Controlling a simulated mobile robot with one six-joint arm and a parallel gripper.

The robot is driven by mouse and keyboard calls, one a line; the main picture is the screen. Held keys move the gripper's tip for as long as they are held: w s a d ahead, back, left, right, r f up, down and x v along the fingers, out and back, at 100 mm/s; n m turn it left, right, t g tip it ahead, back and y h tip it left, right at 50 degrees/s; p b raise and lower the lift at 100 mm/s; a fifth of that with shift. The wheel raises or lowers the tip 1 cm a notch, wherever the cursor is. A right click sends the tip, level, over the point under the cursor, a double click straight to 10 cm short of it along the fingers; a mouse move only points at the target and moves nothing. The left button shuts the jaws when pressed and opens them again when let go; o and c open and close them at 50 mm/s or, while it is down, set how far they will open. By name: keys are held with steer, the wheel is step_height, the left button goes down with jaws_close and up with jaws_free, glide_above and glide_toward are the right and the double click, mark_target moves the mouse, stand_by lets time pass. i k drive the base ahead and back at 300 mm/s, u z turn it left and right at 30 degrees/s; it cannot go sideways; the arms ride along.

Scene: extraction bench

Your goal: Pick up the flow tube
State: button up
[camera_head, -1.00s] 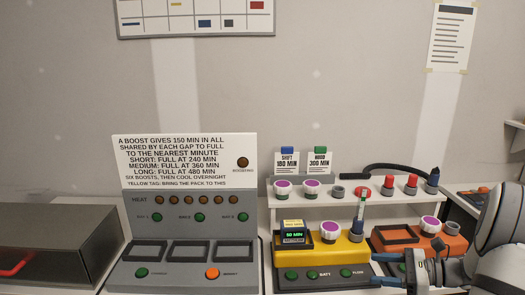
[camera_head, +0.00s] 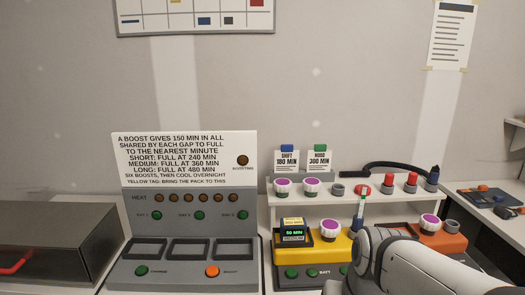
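The slim upright tube with a red band near its top and blue below (camera_head: 361,205) looks like the flow tube. It stands by the right side of the yellow unit (camera_head: 342,245), in front of the white shelf. My arm's thick grey-white link covers the area just below and right of it. My gripper's fingers are hidden behind the arm or below the picture edge, so I cannot see whether they touch the tube.
The white shelf (camera_head: 300,199) holds purple-topped caps, red-topped parts and a dark blue-tipped piece. An orange unit (camera_head: 455,243) stands right, partly behind my arm. A grey heating station (camera_head: 190,245) with empty bays stands left, beside a dark box (camera_head: 60,235).

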mark_target(358, 221)
steer(key=z, duration=0.35)
steer(key=k, duration=1.2)
steer(key=z, duration=1.15)
steer(key=i, duration=1.25)
steer(key=u, duration=0.5)
